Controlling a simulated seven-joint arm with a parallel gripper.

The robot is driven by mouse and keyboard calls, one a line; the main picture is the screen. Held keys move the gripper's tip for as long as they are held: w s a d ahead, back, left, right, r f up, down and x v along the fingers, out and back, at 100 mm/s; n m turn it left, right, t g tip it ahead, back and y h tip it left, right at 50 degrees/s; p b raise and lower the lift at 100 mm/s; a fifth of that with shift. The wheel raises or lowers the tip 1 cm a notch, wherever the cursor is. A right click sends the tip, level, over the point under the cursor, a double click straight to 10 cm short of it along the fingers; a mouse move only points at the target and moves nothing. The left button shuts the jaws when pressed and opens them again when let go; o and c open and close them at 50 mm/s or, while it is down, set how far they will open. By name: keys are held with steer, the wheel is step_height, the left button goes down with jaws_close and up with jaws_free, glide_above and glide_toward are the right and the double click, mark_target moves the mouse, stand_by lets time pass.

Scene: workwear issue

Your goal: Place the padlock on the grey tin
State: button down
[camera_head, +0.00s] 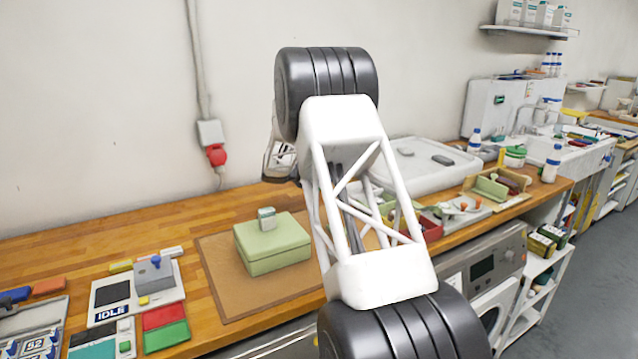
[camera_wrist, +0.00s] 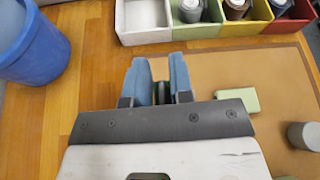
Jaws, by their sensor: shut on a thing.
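In the wrist view my gripper (camera_wrist: 161,78) has its two blue fingers closed around a small dark grey-green thing (camera_wrist: 161,93). Only a sliver of it shows; I take it for the padlock, though its shape cannot be made out. A grey cylinder (camera_wrist: 303,136), which looks like the grey tin, stands on the brown mat at the right, apart from the gripper. In the head view my arm hides the fingers and whatever they hold.
In the wrist view a pale green block (camera_wrist: 236,101) lies on the mat, a blue bucket (camera_wrist: 30,42) stands left, and coloured bins (camera_wrist: 215,25) line the far side. In the head view a green box (camera_head: 272,250) carries a small item (camera_head: 267,219).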

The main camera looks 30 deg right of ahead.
step_height(320, 180, up, 12)
steer(key=shift+s+d+r+n+t+y, duration=1.05)
steer(key=shift+s+n+t+y, duration=2.15)
steer(key=shift+n+t, duration=2.6)
steer(key=shift+s+a+f+n+t+y, duration=0.5)
steer(key=shift+s+a+n+y, duration=2.45)
steer(key=shift+s, duration=1.8)
steer(key=shift+s+a+f+n+t+y, duration=0.35)
steer(key=shift+s+a+n+t+y, duration=0.25)
steer(key=shift+s+a+n+y, duration=3.25)
step_height(320, 180, down, 11)
steer(key=s+d+m+h, duration=0.1)
steer(key=m, duration=0.1)
steer(key=shift+s+d+r+m+h, duration=0.15)
steer(key=shift+s+d+m+h, duration=0.15)
